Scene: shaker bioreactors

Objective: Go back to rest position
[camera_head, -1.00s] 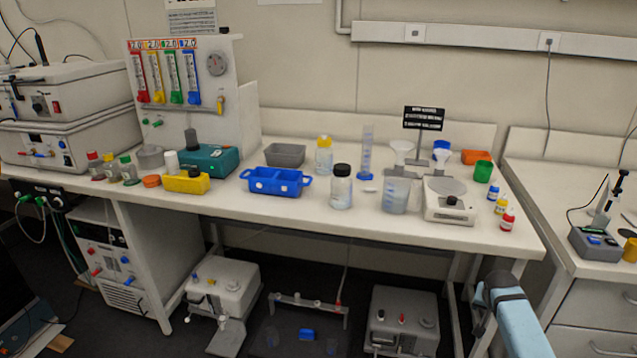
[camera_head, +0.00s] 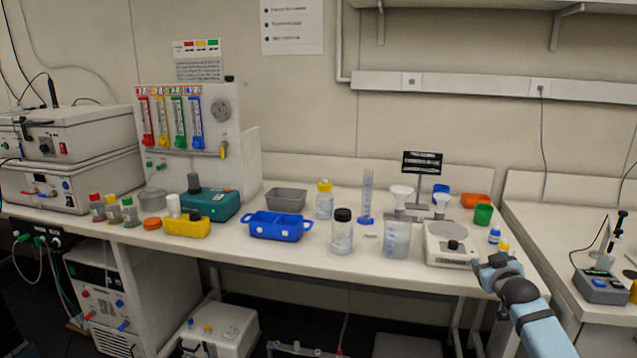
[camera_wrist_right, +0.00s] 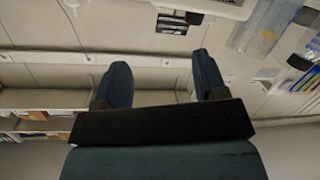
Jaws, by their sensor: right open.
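My right gripper (camera_head: 492,268) comes in from the lower right of the head view, at the front right edge of the bench beside the balance. In the right wrist view my right gripper (camera_wrist_right: 163,82) has its two dark fingers spread apart. Nothing is between them; the wall and shelves show beyond. My left gripper is in neither view.
The bench (camera_head: 330,262) carries a blue tray (camera_head: 276,228), a black-capped bottle (camera_head: 342,232), a beaker (camera_head: 397,240) and a balance (camera_head: 450,246). Small bottles (camera_head: 495,235) stand close behind my right gripper. A gap separates the side bench (camera_head: 560,235) on the right.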

